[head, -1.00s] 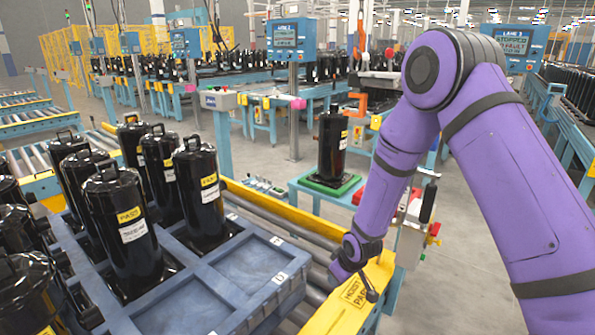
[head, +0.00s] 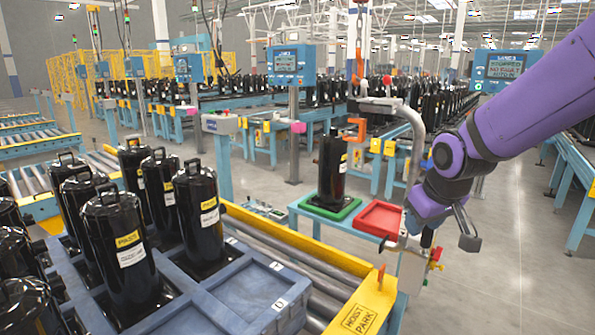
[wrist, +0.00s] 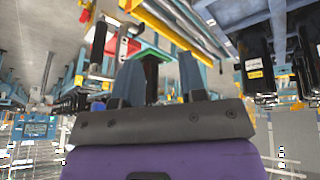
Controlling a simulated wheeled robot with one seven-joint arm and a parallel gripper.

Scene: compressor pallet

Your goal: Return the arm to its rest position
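My purple arm reaches in from the right edge of the head view. My gripper (head: 463,232) hangs at its end, pointing down, just right of the grey hoist handle (head: 413,135). I cannot tell in the head view whether it touches the handle. In the wrist view, which looks upside down, my gripper (wrist: 160,72) has its two fingers apart with nothing held between them. The yellow hoist park post (head: 365,308) is below and left of the gripper, with no compressor on it.
Black compressors (head: 116,245) stand in a blue pallet (head: 228,318) at the left, with empty cells at its front right. One compressor (head: 331,172) stands on a green tray (head: 328,209) beside an empty red tray (head: 380,218).

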